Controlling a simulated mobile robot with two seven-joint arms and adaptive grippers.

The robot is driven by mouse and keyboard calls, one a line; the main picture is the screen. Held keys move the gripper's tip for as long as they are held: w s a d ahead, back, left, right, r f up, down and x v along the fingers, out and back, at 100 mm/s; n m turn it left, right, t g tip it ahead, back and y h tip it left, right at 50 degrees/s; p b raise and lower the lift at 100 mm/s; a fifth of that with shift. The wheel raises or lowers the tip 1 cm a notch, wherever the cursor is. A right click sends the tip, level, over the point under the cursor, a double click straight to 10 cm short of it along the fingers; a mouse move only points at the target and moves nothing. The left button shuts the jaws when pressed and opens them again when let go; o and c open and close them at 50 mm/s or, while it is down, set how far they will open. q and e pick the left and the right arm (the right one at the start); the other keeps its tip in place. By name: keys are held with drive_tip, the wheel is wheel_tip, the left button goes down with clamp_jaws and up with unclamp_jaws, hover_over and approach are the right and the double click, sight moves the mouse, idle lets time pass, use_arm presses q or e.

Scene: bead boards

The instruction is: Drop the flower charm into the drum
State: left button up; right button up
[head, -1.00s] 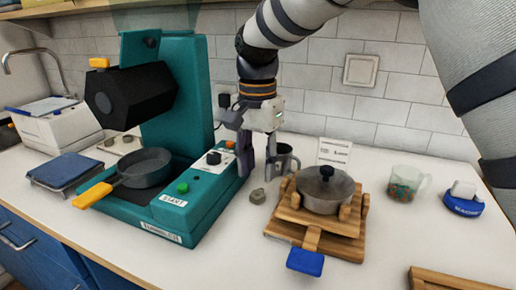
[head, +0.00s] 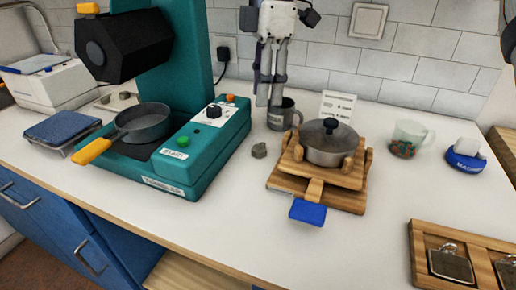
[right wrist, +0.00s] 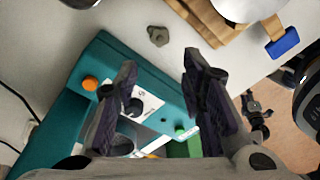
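The flower charm (head: 259,150) is a small grey piece lying on the white counter between the teal machine and the wooden stand. It also shows in the right wrist view (right wrist: 158,36), ahead of the fingertips. The drum (head: 135,43) is the black faceted barrel high on the teal machine, above a grey pan. My right gripper (head: 269,103) hangs behind the charm, its fingertips overlapping the grey mug in the picture. In the right wrist view its fingers (right wrist: 160,75) are apart with nothing between them. My left gripper is not in view.
The teal machine (head: 215,138) stands left of the charm. A grey mug (head: 285,117) is behind it, and a lidded pot (head: 326,154) on a wooden stand is to its right. A glass cup (head: 403,146) and blue holder (head: 463,161) stand farther right. The front middle counter is clear.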

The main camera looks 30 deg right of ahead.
sight(259, 148)
drive_tip(key=f+n, duration=0.1)
drive_tip(key=f, duration=0.3)
drive_tip(key=f+n, duration=0.1)
drive_tip(key=f, duration=0.3)
drive_tip(key=a+f+n, duration=0.1)
drive_tip(key=f, duration=0.2)
drive_tip(key=shift+s+f+p, duration=0.15)
drive_tip(key=shift+f+p, duration=0.2)
drive_tip(key=shift+f, duration=0.05)
drive_tip(key=c, duration=0.8)
